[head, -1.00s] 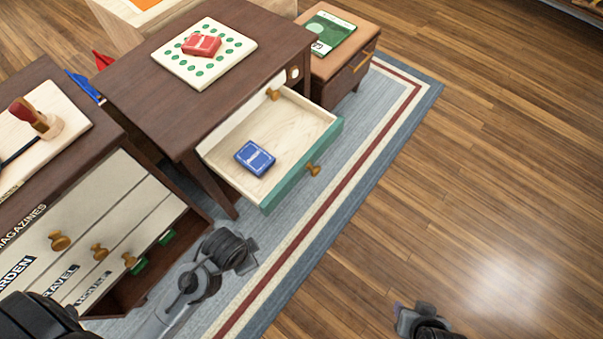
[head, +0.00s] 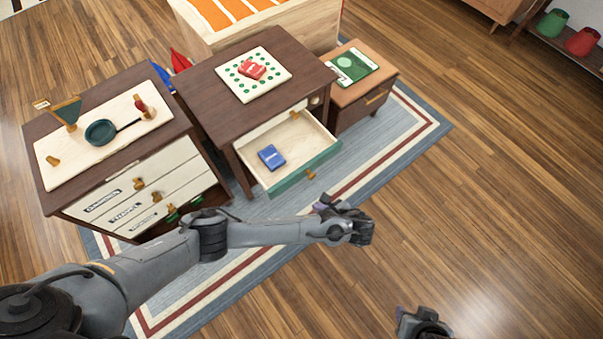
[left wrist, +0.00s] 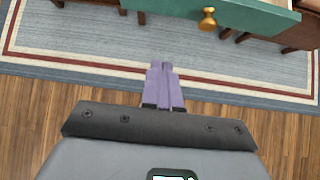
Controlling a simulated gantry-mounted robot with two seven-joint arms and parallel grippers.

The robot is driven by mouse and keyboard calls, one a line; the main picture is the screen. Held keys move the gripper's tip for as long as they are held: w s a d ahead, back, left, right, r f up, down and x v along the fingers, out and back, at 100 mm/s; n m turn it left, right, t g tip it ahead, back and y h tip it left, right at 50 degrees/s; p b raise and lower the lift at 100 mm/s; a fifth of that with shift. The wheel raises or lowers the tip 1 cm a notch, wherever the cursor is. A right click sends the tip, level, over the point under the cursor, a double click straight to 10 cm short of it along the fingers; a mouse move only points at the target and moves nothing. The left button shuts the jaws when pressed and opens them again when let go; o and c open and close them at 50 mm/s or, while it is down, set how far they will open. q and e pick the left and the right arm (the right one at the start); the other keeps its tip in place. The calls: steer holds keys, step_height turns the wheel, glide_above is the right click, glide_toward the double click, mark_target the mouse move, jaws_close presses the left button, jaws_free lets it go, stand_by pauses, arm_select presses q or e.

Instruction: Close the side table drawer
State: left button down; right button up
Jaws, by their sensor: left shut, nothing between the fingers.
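The side table (head: 205,80) is dark brown. Its drawer (head: 318,165) with a teal front and brass knob (head: 311,174) stands pulled out, and a blue card box (head: 271,157) lies inside. My left gripper (head: 326,203) is in front of the drawer, a little below the knob in the head view, apart from it. In the left wrist view its purple fingers (left wrist: 164,82) are together with nothing between them. The teal drawer front (left wrist: 240,18) and knob (left wrist: 208,18) are beyond the fingertips. My right gripper (head: 424,318) shows only partly at the bottom edge; its fingers are unclear.
A cabinet (head: 125,195) with labelled drawers stands to the left, carrying a board and pan (head: 101,132). A small brown stand (head: 362,92) with a green book (head: 352,66) stands at right. The rug (head: 400,140) and wooden floor in front are clear.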

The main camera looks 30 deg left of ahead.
arm_select(q)
steer(key=w+r, duration=0.3)
steer(key=b, duration=0.5)
glide_toward(296, 177)
steer(key=shift+t, duration=0.3)
steer(key=x, duration=0.5)
steer(key=shift+s+a+f, duration=0.2)
steer(key=shift+a+f, duration=0.1)
steer(key=shift+a, duration=0.05)
arm_select(e)
step_height(296, 177, down, 5)
steer(key=shift+a, duration=0.15)
steer(key=shift+r, duration=0.1)
